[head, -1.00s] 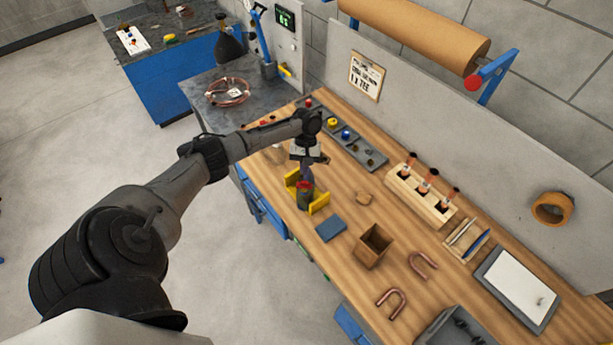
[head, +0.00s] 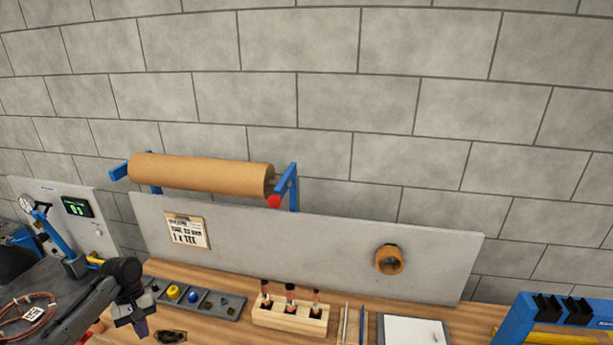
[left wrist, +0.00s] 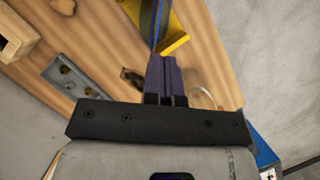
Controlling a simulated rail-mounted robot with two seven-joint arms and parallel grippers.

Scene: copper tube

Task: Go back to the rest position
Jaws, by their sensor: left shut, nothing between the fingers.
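My left gripper (head: 141,329) is at the lower left of the head view, above the back left part of the wooden bench. In the left wrist view its dark purple fingers (left wrist: 164,78) are together with nothing between them. Just beyond the fingertips in that view is a yellow holder (left wrist: 174,44) with a dark blue-grey strip; whether the fingers touch it I cannot tell. My right gripper is not in either view.
On the bench (head: 262,275) are a grey parts tray (head: 211,303), a wooden block with copper-coloured pieces (head: 288,317) and a white-topped tablet (head: 412,330). A grey back panel (head: 310,240) and a paper roll (head: 200,172) stand behind. A blue rack (head: 525,320) is at the right.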

